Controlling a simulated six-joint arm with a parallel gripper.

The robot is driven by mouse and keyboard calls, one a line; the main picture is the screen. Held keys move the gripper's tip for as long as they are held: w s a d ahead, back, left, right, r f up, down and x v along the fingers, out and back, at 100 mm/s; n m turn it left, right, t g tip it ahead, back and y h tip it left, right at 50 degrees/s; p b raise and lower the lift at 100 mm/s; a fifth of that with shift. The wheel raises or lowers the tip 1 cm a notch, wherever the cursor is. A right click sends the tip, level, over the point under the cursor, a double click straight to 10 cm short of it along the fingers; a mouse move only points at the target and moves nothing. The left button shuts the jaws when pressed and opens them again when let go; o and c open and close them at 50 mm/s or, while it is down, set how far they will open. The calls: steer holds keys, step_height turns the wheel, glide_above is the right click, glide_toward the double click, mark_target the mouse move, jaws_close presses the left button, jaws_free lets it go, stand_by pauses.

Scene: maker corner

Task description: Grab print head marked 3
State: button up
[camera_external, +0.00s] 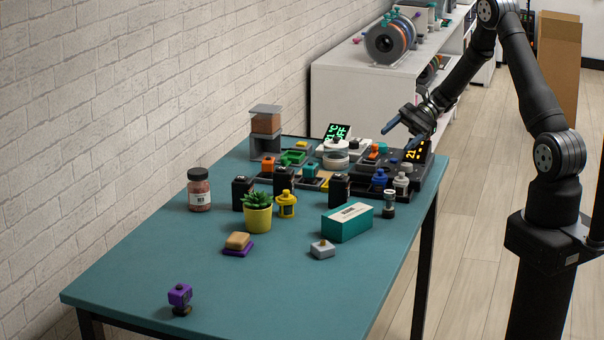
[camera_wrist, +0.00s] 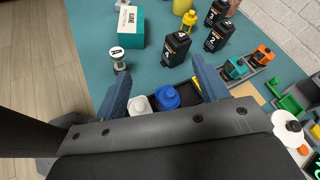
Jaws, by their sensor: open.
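The black block marked 3 (camera_wrist: 217,12) is at the top of the wrist view, partly cut by the edge. Black blocks marked 2 (camera_wrist: 218,38) and 4 (camera_wrist: 176,48) stand nearer. In the external view the block at the left of the row (camera_external: 242,193) appears to be 3, though its number is not readable there; two similar blocks (camera_external: 283,181) (camera_external: 339,190) stand to its right. My gripper (camera_external: 402,133) is open and empty, raised above the far right of the table. Its blue fingers also show in the wrist view (camera_wrist: 159,72), short of the blocks.
A yellow lantern-shaped piece (camera_external: 286,204), potted plant (camera_external: 257,213) and teal box (camera_external: 347,221) stand in front of the blocks. A jar (camera_external: 199,190) is to the left. Blue (camera_external: 379,180) and white (camera_external: 401,183) pieces crowd the right. The table's front left is mostly clear.

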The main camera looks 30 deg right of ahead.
step_height(320, 180, up, 11)
steer(key=w+a+f+n+t+h, duration=0.3)
steer(key=a+f+n+t+h, duration=0.4)
steer(key=f+h, duration=0.35)
steer(key=s+a+r+n+t+y, duration=0.25)
steer(key=a+r+n+y, duration=0.35)
steer(key=a, duration=0.5)
steer(key=s+a+r+n+t+y, duration=0.2)
steer(key=s+a+r+n, duration=0.15)
steer(key=a+n, duration=0.6)
steer(key=m, duration=0.2)
glide_toward(252, 186)
steer(key=shift+t, duration=0.25)
steer(key=x, duration=0.4)
steer(key=shift+s+a, duration=0.25)
steer(key=shift+a, duration=0.2)
steer(key=shift+h, duration=0.25)
steer(key=shift+x, duration=2.75)
steer(key=shift+w+d, duration=0.1)
